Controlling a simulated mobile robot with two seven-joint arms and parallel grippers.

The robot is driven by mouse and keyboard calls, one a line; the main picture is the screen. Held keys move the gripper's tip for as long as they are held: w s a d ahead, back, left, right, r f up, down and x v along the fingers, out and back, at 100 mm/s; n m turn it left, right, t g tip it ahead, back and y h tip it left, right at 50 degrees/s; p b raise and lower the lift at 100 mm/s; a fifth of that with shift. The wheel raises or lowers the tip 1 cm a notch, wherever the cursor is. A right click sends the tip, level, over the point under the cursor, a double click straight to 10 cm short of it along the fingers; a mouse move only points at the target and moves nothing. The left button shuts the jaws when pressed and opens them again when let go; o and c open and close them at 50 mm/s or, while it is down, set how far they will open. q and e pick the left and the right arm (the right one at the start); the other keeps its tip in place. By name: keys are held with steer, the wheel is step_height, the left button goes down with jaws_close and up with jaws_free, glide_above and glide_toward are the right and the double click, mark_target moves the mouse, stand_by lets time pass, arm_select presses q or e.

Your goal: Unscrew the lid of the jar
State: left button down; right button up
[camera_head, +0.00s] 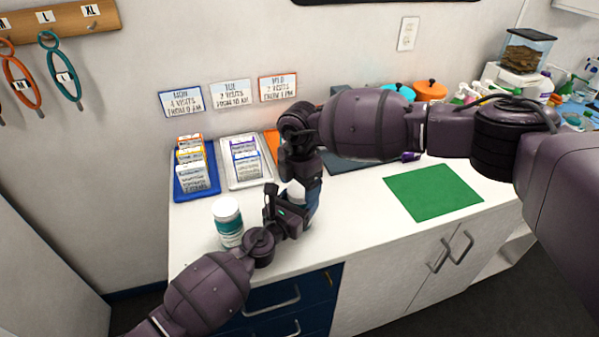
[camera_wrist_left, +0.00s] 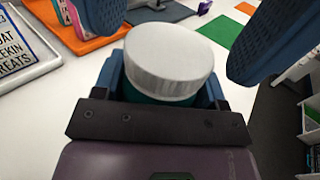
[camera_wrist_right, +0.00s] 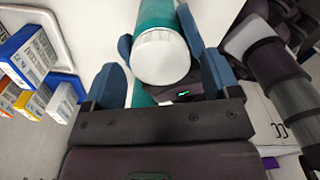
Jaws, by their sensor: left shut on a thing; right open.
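A jar with a white ridged lid (camera_wrist_left: 170,55) and teal body (camera_wrist_right: 155,14) is between the fingers of my left gripper (camera_head: 294,212), which is shut on its body below the lid. In the head view this jar is mostly hidden by the grippers. My right gripper (camera_head: 300,184) comes down from above. In the right wrist view its blue fingers stand open on either side of the lid (camera_wrist_right: 161,60), with gaps visible. The lid sits on the jar. A second jar with a white lid and teal label (camera_head: 228,224) stands upright on the counter, left of my grippers.
A blue tray (camera_head: 178,188) and a white tray (camera_head: 262,178) hold small packets behind the grippers. A green mat (camera_head: 434,192) lies to the right, with bare white counter around it. Orange and turquoise pots (camera_head: 430,91) and bottles stand farther back.

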steer(key=shift+f, duration=0.5)
steer(key=c, duration=1)
steer(key=shift+o, duration=0.2)
steer(key=n, duration=0.7)
steer(key=o, duration=1)
steer(key=shift+r, duration=0.15)
